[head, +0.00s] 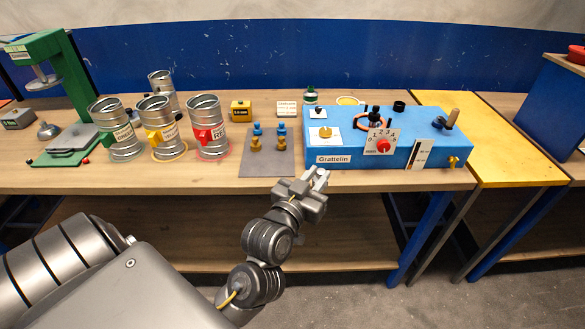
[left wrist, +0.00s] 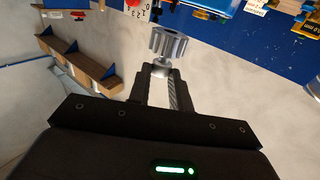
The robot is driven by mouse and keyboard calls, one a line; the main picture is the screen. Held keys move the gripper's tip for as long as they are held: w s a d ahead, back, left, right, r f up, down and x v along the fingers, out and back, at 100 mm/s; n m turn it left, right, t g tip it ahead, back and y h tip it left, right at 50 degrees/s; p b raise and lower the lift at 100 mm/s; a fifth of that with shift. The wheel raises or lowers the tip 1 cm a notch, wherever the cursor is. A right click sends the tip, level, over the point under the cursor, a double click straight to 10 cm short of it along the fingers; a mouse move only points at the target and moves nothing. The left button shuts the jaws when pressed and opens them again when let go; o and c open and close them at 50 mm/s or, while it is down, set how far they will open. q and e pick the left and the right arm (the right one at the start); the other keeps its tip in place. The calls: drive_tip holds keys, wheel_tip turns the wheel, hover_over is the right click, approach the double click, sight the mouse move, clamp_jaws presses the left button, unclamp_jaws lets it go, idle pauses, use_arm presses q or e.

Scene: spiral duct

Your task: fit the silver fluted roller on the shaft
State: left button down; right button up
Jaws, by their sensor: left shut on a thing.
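My left gripper (head: 316,183) is shut on the silver fluted roller (left wrist: 168,43), which shows at the fingertips in the left wrist view. It holds the roller by a narrow neck, in the air in front of the bench edge. The blue machine labelled Grattelin (head: 395,157) stands on the bench just beyond and right of the gripper. Upright posts show on its top: a dark one (head: 374,114) by a copper ring and a wooden one (head: 452,118). I cannot tell which part is the shaft. My right gripper is out of view.
Several metal cans (head: 209,125) stand at the left beside a green press (head: 50,60). A grey mat (head: 268,167) with blue and brass pieces lies left of the machine. A yellow table (head: 500,150) adjoins at the right. The space in front of the bench is free.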

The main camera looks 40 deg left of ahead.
use_arm(q)
drive_tip(key=a+n+g+y+b, duration=0.2)
drive_tip(key=a+n+y, duration=0.25)
drive_tip(key=a, duration=0.65)
drive_tip(key=shift+m+y, duration=0.35)
drive_tip(key=shift+m, duration=0.1)
drive_tip(key=w+a+f, duration=0.2)
drive_tip(key=w+a, duration=0.1)
drive_tip(key=w+a+f, duration=0.2)
drive_tip(key=w+f, duration=0.1)
drive_tip(key=w, duration=0.1)
drive_tip(key=w+a+f, duration=0.2)
drive_tip(key=w+a, duration=0.1)
drive_tip(key=shift+w+a+f, duration=0.15)
drive_tip(key=shift+a+f, duration=0.2)
drive_tip(key=shift+w+a+f+p, duration=0.3)
drive_tip(key=shift+w+f, duration=0.15)
drive_tip(key=shift+f, duration=0.2)
wheel_tip(320, 180, down, 2)
drive_tip(key=shift+f+p, duration=0.1)
drive_tip(key=shift+p, duration=0.35)
drive_tip(key=shift+f, duration=0.45)
drive_tip(key=shift+f, duration=0.1)
